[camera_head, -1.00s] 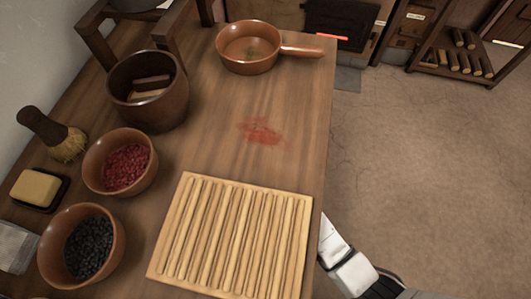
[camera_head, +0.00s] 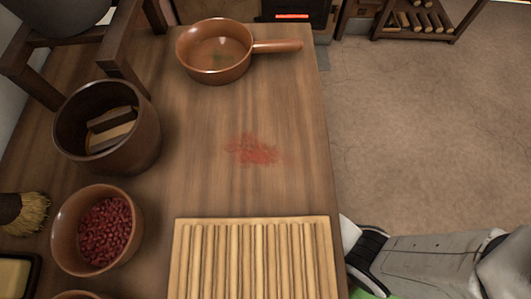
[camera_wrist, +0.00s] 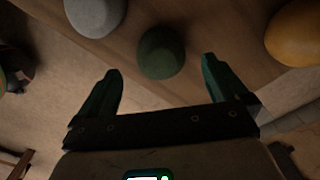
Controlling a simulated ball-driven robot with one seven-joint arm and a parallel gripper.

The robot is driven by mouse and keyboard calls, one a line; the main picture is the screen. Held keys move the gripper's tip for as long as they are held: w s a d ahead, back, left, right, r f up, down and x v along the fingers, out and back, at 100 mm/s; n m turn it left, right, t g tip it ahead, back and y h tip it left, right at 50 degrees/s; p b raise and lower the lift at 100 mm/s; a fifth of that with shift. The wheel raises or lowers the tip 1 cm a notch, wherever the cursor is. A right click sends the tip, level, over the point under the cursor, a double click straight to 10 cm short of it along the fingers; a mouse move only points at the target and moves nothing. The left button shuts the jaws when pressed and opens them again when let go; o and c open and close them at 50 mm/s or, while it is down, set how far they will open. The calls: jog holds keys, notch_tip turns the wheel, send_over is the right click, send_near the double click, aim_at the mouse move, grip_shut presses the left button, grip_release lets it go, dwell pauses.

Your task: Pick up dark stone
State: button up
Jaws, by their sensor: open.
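In the wrist view, a rounded dark stone (camera_wrist: 161,53), greenish in the dim light, lies on a wooden surface (camera_wrist: 215,25). My gripper (camera_wrist: 160,65) is open and empty, its two fingers apart. The dark stone shows between and just beyond the fingertips; I cannot tell how far off it is. A grey rounded stone (camera_wrist: 95,12) is to its left and an orange rounded thing (camera_wrist: 296,32) to its right, both cut by the frame. In the head view I see neither the stones nor my gripper; my arm is at the lower right, beside the table.
The wooden table (camera_head: 190,190) holds a slatted board (camera_head: 255,262), a bowl of red beans (camera_head: 65,235), a dark pot (camera_head: 148,130), a handled pan (camera_head: 185,62) and a brush (camera_head: 25,212). A red smear (camera_head: 254,150) marks its middle. Open floor (camera_head: 430,130) lies right.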

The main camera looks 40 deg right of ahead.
notch_tip(320, 180, down, 5)
jog(key=b, duration=0.2)
jog(key=shift+d+b, duration=0.1)
jog(key=shift+b, duration=0.25)
jog(key=shift+c, duration=0.3)
jog(key=c, duration=1.3)
